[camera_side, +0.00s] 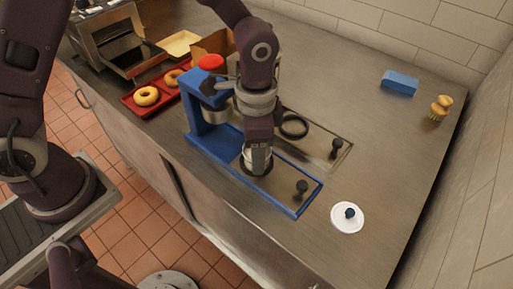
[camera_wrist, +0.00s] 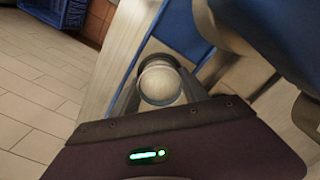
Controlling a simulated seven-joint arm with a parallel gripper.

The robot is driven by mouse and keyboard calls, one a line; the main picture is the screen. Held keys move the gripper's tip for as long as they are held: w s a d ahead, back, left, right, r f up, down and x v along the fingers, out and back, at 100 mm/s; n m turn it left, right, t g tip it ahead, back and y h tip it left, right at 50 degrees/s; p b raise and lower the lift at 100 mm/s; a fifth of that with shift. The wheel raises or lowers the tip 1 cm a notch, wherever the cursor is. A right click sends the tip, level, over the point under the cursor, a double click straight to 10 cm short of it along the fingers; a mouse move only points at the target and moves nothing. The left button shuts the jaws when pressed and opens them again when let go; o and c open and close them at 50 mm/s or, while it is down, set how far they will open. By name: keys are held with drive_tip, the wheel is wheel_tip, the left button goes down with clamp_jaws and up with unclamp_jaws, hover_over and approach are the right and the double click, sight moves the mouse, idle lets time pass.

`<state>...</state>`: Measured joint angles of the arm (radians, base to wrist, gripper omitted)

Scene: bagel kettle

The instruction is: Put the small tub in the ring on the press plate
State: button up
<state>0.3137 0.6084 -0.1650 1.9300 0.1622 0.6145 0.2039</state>
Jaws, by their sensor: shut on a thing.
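My gripper (camera_side: 257,158) points down over the blue-framed plate (camera_side: 283,190) of the blue press (camera_side: 203,120). It is shut on the small tub, a pale round piece at its fingertips. The tub (camera_wrist: 160,83) shows between the fingers in the wrist view, with a cream round top. In the side view, a dark round rim (camera_side: 256,173) lies at the fingertips, low over the plate. I cannot tell whether the tub is inside this rim or just above it. The fingers hide most of the tub there.
A black ring (camera_side: 293,126) and a dark knob (camera_side: 337,145) are on the panel behind. Another dark knob (camera_side: 302,187) stands on the plate's right end. A white lid (camera_side: 347,217) lies right of it. A red tray (camera_side: 147,107) holds bagels. The right counter is mostly clear.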

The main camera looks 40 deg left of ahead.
drive_tip(key=o, duration=1.6)
drive_tip(key=shift+f, duration=0.1)
wheel_tip(320, 180, up, 12)
drive_tip(key=shift+r, duration=0.2)
drive_tip(key=shift+s, duration=0.1)
drive_tip(key=s+a+r+n+t, duration=0.2)
drive_tip(key=s+a+n, duration=0.1)
drive_tip(key=s+a, duration=0.2)
drive_tip(key=s+a+r+n+t, duration=0.1)
drive_tip(key=s+a+r+n, duration=0.2)
drive_tip(key=s+a, duration=0.2)
drive_tip(key=s+a+r+n+t, duration=0.2)
drive_tip(key=s+a+n, duration=0.1)
drive_tip(key=s+a, duration=0.2)
drive_tip(key=shift+s+r+t, duration=0.3)
drive_tip(key=shift+s, duration=0.55)
